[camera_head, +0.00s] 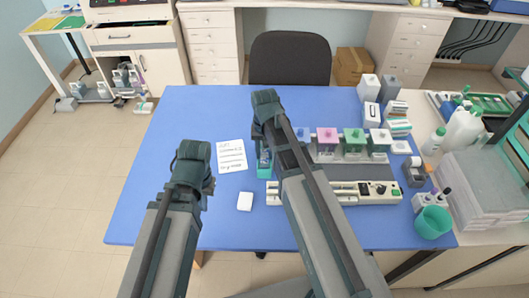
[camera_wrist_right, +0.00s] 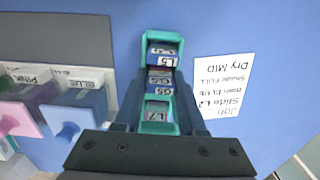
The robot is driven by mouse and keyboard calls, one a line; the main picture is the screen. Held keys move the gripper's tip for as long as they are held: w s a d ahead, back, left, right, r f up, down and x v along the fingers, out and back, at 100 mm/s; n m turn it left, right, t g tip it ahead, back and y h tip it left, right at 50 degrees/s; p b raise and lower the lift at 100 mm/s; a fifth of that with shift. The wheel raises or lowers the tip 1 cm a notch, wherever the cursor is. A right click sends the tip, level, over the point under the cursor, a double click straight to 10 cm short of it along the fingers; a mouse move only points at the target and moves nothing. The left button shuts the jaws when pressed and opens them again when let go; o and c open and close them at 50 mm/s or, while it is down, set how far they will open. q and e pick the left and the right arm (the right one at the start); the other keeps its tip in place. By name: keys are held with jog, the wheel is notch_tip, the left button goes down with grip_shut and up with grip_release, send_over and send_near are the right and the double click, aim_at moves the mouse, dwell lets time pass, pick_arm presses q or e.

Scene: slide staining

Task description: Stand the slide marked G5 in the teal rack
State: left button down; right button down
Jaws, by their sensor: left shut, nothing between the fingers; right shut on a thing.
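The teal rack (camera_wrist_right: 150,128) stands on the blue table; in the head view the rack (camera_head: 264,172) is partly hidden behind my right arm. In the right wrist view, a slide marked L5 (camera_wrist_right: 162,57) is at its far end and one marked L7 (camera_wrist_right: 158,110) at its near end. The slide marked G5 (camera_wrist_right: 160,89) shows between them. My right gripper (camera_wrist_right: 160,80) is over the rack, shut on the G5 slide; I cannot tell how deep the slide sits. My left gripper (camera_head: 207,184) is shut and empty, left of the rack.
A written card (camera_head: 232,156) lies left of the rack, and a white block (camera_head: 245,202) in front. Staining jars with coloured lids (camera_head: 327,136) stand right of it, behind a long cream device (camera_head: 345,190). The table's left side is clear.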

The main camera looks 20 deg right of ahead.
pick_arm(q)
jog(key=shift+f, duration=0.25)
pick_arm(e)
jog(key=shift+f, duration=0.25)
dwell(0.3)
jog(key=shift+c, duration=2)
grip_release()
pick_arm(q)
jog(key=shift+r, duration=0.1)
notch_tip(320, 180, up, 14)
jog(key=p, duration=1.3)
pick_arm(e)
notch_tip(320, 180, up, 14)
pick_arm(q)
jog(key=shift+f, duration=0.2)
pick_arm(e)
jog(key=shift+f, duration=0.1)
